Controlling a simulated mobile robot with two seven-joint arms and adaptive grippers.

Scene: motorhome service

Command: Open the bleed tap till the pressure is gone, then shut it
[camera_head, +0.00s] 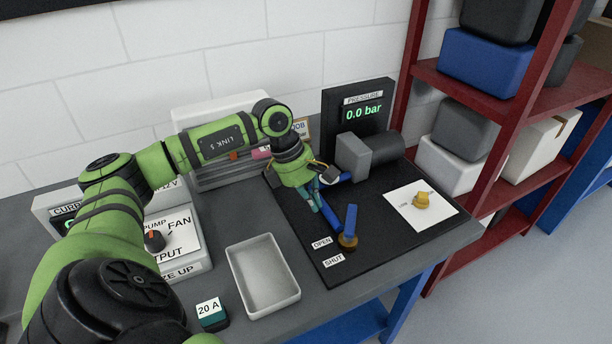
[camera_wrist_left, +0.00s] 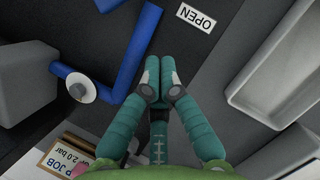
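The bleed tap's blue lever (camera_head: 350,221) rises from a brass-coloured base (camera_head: 347,241) on the black board. In the head view it points away from me; I cannot tell its exact setting. The OPEN label (camera_head: 321,242) and SHUT label (camera_head: 333,261) lie to its left. The pressure display (camera_head: 364,112) reads 0.0 bar. My left gripper (camera_head: 336,226) hangs over the board, just left of the lever. In the left wrist view its teal fingertips (camera_wrist_left: 160,75) are together with nothing visible between them. The OPEN label also shows there (camera_wrist_left: 195,17). My right gripper is not in view.
A blue pipe (camera_wrist_left: 140,50) runs beside the fingers. A yellow knob (camera_head: 422,200) sits on a white card (camera_head: 440,212) to the right. An empty white tray (camera_head: 290,294) and a 20 A block (camera_head: 212,314) lie at the front. A red shelf (camera_head: 425,78) stands right.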

